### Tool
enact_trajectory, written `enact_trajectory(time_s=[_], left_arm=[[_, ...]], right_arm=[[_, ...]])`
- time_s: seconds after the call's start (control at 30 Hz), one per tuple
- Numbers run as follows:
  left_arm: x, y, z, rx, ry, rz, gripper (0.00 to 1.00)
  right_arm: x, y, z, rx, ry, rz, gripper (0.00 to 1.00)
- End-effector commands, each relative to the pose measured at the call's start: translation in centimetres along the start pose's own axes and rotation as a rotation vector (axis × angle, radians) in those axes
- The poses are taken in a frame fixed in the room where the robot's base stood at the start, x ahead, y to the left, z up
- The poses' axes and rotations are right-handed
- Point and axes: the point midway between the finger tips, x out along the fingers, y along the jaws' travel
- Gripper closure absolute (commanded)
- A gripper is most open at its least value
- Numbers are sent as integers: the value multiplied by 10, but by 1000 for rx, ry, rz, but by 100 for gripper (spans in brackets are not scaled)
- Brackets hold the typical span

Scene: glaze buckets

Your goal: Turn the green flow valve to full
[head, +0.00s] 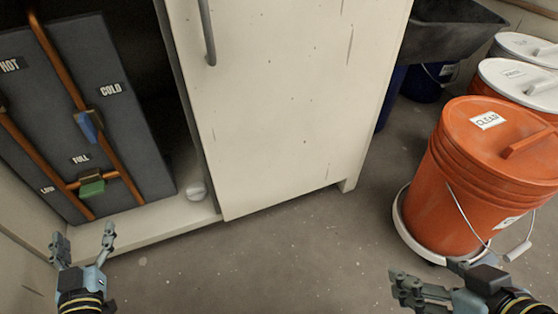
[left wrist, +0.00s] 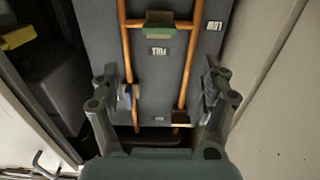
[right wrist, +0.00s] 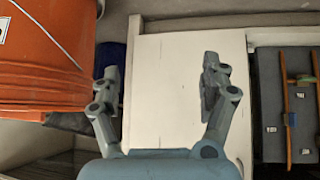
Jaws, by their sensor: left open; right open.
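The green flow valve (head: 92,187) has a green handle under a brass body, on a copper pipe low on the grey panel (head: 60,60). The FULL label (head: 81,159) is just above it and the LOW label (head: 47,189) to its left. The handle's exact setting is hard to tell. My left gripper (head: 83,240) is open and empty, below the valve in the head view and apart from it. The left wrist view shows the valve (left wrist: 158,30) beyond and between the spread fingers. My right gripper (head: 403,290) is open and empty at the lower right, far from the panel.
A blue valve (head: 86,126) sits higher on the panel. An orange bucket (head: 465,190) stands at the right. The floor between is clear.

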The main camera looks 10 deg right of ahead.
Motion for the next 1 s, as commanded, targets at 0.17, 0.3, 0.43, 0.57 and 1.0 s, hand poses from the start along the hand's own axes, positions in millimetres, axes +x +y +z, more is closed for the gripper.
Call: enact_trajectory(time_s=[0.17, 0.3, 0.43, 0.57, 1.0], left_arm=[[9, 2, 10, -6, 20, -5, 21], [10, 2, 6, -6, 23, -5, 21], [16, 2, 7, -6, 22, -4, 21], [33, 2, 8, -7, 22, -4, 21], [103, 1, 8, -6, 19, -5, 21]], right_arm=[[1, -2, 9, 1, -7, -3, 21], [0, -2, 6, 1, -3, -3, 21], [2, -2, 9, 0, 13, -3, 21], [5, -4, 16, -2, 62, -2, 21], [3, -9, 6, -21, 380, -2, 21]])
